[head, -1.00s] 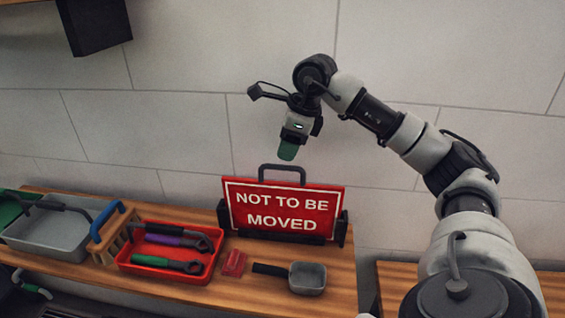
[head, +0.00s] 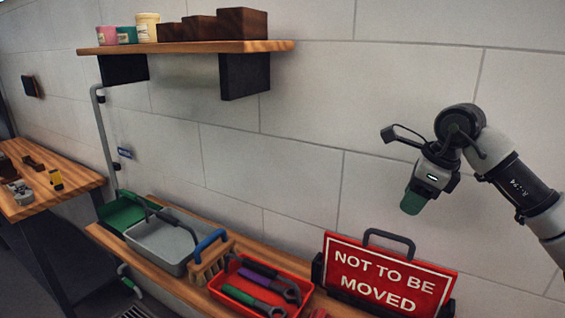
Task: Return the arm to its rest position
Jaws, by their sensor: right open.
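My right arm comes in from the right edge in the head view. Its gripper (head: 413,200) hangs pointing down and to the left, above the red "NOT TO BE MOVED" sign (head: 388,278) and apart from it. The gripper's dark green end shows, but the gap between its fingers is hard to make out. I see nothing held in it. The sign stands upright in its dark holder on the wooden bench. My left gripper is not in view.
A red tray (head: 225,299) with tools, a brush (head: 207,262), a grey tub (head: 150,249) and a green tray (head: 118,216) line the bench. A wooden shelf (head: 200,47) holds pots and boxes. Another table (head: 85,180) stands left. The wall behind my gripper is bare.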

